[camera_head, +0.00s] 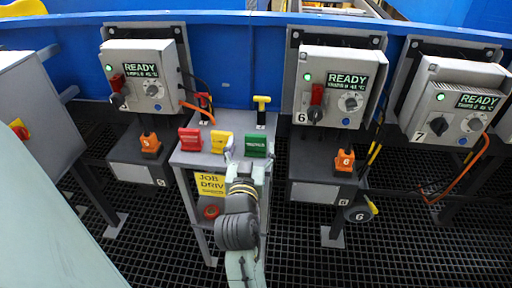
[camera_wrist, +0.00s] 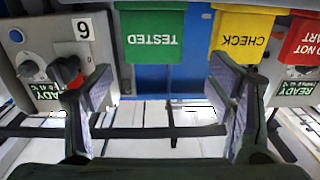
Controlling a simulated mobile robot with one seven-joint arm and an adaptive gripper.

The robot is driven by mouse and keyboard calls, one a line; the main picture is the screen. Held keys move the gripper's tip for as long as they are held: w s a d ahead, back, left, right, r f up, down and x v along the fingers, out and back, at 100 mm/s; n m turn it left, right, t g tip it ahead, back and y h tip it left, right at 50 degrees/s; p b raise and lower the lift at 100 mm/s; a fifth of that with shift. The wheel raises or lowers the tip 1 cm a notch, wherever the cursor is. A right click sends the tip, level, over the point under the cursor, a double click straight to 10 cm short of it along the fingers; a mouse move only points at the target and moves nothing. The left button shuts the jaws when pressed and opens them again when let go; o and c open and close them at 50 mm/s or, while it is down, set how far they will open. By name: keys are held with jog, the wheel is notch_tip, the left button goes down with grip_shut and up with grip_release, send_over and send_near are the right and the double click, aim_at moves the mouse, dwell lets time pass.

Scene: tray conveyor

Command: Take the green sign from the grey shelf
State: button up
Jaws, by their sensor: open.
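The green sign (camera_head: 257,145) stands at the right end of a row on the grey shelf (camera_head: 198,160). In the wrist view the green sign (camera_wrist: 152,35) reads TESTED upside down and lies at the top, beyond my fingertips and mostly between them in the picture. My gripper (camera_head: 245,153) is at the shelf's front edge by the green sign in the head view. In the wrist view my gripper (camera_wrist: 160,80) is open with nothing between its fingers. I cannot tell how far the sign is from the fingertips. My arm hides part of the shelf.
A yellow CHECK sign (camera_head: 221,142) and a red sign (camera_head: 190,139) stand left of the green one. A yellow-handled tool (camera_head: 262,104) is behind them. Control boxes (camera_head: 140,75) (camera_head: 340,84) flank the shelf. A JOB DRIV label (camera_head: 211,185) is on its front.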

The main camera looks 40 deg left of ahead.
aim_at(255, 139)
jog(key=p+x, duration=0.1)
jog(key=x, duration=0.1)
jog(key=p+x, duration=0.1)
jog(key=x, duration=0.2)
jog(key=shift+w+d+f, duration=0.2)
jog(key=shift+w+d, duration=0.05)
jog(key=c, duration=1.3)
